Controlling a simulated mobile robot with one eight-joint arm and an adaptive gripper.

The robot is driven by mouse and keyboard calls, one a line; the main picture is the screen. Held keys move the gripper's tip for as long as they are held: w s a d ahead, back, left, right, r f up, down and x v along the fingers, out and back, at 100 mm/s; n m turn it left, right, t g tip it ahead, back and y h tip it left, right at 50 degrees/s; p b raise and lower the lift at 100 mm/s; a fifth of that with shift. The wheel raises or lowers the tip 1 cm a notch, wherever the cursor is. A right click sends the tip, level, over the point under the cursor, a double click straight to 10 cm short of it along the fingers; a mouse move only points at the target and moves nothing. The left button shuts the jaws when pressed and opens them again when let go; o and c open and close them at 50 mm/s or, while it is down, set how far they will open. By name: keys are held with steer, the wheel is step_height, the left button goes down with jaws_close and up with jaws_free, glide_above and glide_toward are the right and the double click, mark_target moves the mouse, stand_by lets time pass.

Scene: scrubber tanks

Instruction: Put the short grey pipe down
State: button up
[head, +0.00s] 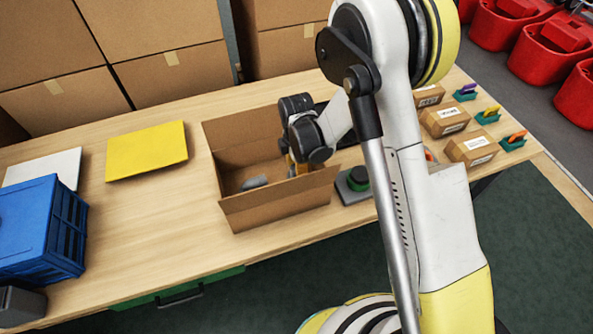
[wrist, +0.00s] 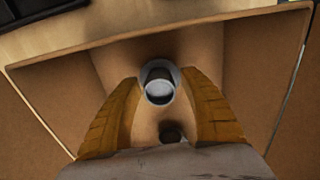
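My gripper (wrist: 160,78) has yellow-orange fingers and points down inside an open cardboard box (head: 275,211). In the wrist view, the short grey pipe (wrist: 159,98) shows end-on between the fingertips, its round rim against both of them. The gripper appears shut on it, inside the box walls. In the head view my gripper (head: 297,167) is at the right part of the box, and my arm hides much of it. A grey piece (head: 254,182) lies on the box floor to its left. A dark round thing (wrist: 172,131) shows lower between the fingers; I cannot tell what it is.
Small cartons (head: 472,147) are further right. A yellow sheet (head: 146,151), a white sheet (head: 43,168) and a blue crate (head: 38,232) are left. The table between yellow sheet and box is clear.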

steer(key=s+d+r+m+t+p, duration=0.1)
steer(key=s+d+r+m+p, duration=0.15)
steer(key=r, duration=0.65)
steer(key=s+d+r+m+t+p, duration=0.1)
steer(key=d+r+m, duration=0.25)
steer(key=r, duration=0.65)
steer(key=s+d+r+m+t+p, duration=0.1)
steer(key=s+d+r+m, duration=0.15)
steer(key=r, duration=0.65)
steer(key=s+d+r+m+t, duration=0.2)
steer(key=s+d+r+m, duration=0.1)
steer(key=s+m, duration=0.3)
steer(key=s+d+r+m+t, duration=0.2)
steer(key=s+d+r+m, duration=0.1)
steer(key=s+m, duration=0.3)
steer(key=shift+d+r+m, duration=0.2)
steer(key=shift+d+m, duration=0.15)
steer(key=shift+d, duration=0.1)
